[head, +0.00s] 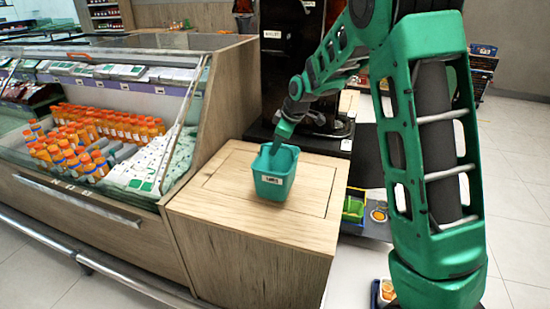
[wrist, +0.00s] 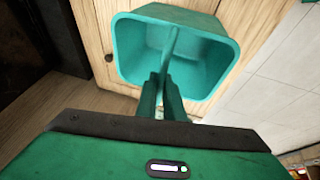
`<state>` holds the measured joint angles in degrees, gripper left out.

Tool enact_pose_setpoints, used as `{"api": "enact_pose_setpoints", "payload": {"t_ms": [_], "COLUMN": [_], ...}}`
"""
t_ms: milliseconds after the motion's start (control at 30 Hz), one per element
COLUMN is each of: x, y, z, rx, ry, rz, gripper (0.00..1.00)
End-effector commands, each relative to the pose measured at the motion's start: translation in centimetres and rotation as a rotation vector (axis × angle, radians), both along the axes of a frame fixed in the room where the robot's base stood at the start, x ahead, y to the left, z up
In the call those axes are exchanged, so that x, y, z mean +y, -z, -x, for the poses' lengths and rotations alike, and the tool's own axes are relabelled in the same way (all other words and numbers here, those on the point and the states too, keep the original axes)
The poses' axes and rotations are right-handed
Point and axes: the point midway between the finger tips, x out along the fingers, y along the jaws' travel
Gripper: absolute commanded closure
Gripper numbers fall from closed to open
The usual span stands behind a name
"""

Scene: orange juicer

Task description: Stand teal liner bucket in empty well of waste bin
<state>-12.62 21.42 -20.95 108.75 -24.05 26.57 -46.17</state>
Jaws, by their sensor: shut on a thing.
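The teal bucket (head: 271,177), square with a small white label on its front, is upright over the wooden cabinet top. I cannot tell whether it touches the wood. In the wrist view the bucket (wrist: 205,62) is open and looks empty, with a thin teal bar across its inside. My gripper (head: 277,146) reaches down into its mouth. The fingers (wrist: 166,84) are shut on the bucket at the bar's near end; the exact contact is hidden. I cannot clearly identify the waste bin or its empty well.
The wooden cabinet (head: 245,235) has clear top around the bucket. A glass display case (head: 100,180) with orange bottles stands left. A dark machine (head: 300,75) stands behind. Right of the cabinet, low down, are a container with green and yellow contents (head: 354,208) and a small tray with orange pieces (head: 385,291).

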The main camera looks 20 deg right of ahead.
Motion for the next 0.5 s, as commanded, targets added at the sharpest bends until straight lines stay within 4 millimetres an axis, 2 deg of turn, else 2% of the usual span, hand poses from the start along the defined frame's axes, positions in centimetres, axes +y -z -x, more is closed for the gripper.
{"api": "enact_pose_setpoints", "payload": {"t_ms": [300, 500], "x": [0.1, 0.1], "y": [3.7, 3.8], "z": [0.1, 0.1], "rx": [0.003, 0.001], "ry": [-0.002, -0.001], "rz": [0.0, 0.0], "gripper": [1.0, 1.0]}}
